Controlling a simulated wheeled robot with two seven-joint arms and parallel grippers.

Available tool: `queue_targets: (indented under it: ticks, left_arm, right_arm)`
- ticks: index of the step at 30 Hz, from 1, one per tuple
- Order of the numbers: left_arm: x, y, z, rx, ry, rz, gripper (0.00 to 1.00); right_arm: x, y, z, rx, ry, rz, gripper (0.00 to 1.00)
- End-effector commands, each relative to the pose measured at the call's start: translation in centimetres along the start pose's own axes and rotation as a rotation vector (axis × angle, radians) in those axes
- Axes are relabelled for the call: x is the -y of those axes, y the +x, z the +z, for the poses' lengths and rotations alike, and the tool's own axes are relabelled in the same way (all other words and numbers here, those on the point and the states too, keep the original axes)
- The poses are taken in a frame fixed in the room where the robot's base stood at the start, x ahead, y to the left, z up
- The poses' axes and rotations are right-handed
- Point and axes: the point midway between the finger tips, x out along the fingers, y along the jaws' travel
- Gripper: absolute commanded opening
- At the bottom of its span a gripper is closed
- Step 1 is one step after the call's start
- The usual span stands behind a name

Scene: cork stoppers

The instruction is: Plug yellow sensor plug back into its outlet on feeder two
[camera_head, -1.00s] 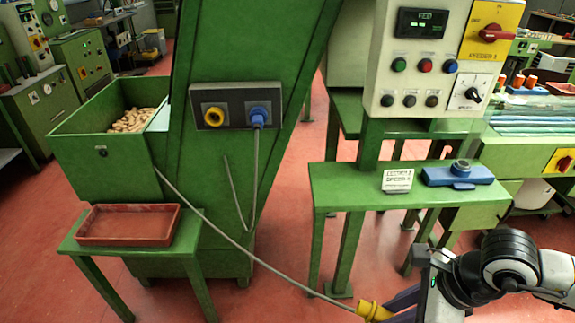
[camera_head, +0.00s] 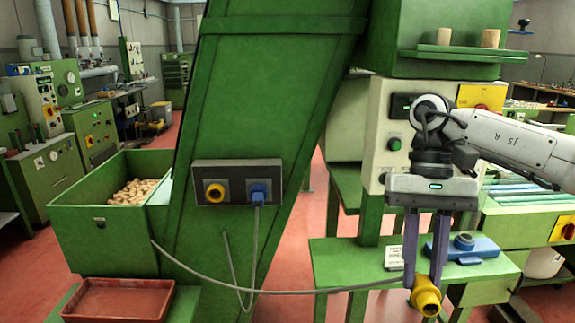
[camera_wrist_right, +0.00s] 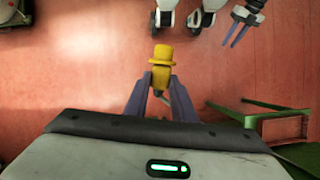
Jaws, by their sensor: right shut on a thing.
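The yellow plug (camera_head: 427,297) is held between the purple fingers of my right gripper (camera_head: 424,280), which points down in front of the narrow green table. In the right wrist view the yellow plug (camera_wrist_right: 162,66) sticks out beyond the fingertips (camera_wrist_right: 160,84). Its grey cable sags left to the feeder's lower side. The yellow-ringed outlet (camera_head: 214,193) is empty on the dark panel (camera_head: 236,174) of the green feeder, left of and higher in the picture than the plug. My left gripper (camera_wrist_right: 231,40) shows only in the right wrist view, its fingers apart and empty.
A blue plug (camera_head: 258,193) sits in the neighbouring outlet, its cable hanging below. A cork bin (camera_head: 100,215) and red tray (camera_head: 130,300) are on the left. A blue device (camera_head: 463,249) and white sign (camera_head: 396,258) stand on the green table (camera_head: 340,260) behind my right gripper.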

Motion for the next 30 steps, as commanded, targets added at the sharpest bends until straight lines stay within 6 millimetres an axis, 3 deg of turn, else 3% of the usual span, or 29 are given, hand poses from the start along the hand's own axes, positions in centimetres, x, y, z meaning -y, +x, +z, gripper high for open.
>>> queue_targets:
  ticks: [3, 6, 17, 20, 22, 30]
  left_arm:
    - [0.0, 0.0, 0.0, -0.001, 0.0, 0.0, 0.3]
    - [0.0, 0.0, -0.1, -0.001, 0.0, 0.0, 0.3]
    - [0.0, 0.1, -0.2, -0.005, 0.001, 0.0, 0.3]
    - [0.0, 0.1, -0.2, -0.005, 0.001, 0.0, 0.3]
    - [0.0, 0.1, -0.2, -0.005, 0.001, 0.0, 0.3]
    - [0.0, 0.1, -0.3, -0.005, 0.001, 0.0, 0.3]
  right_arm:
    - [0.4, -2.4, 0.4, -0.004, -0.094, 0.041, 0.0]
    - [0.5, -3.3, 0.6, -0.001, -0.137, 0.056, 0.0]
    - [0.5, -3.4, 0.6, 0.001, -0.153, 0.061, 0.0]
    - [0.3, -2.1, 0.6, 0.004, -0.151, 0.068, 0.0]
    - [0.0, -0.2, 0.6, 0.009, -0.149, 0.074, 0.0]
    - [-1.2, 9.5, 3.0, 0.007, -0.146, 0.079, 0.0]
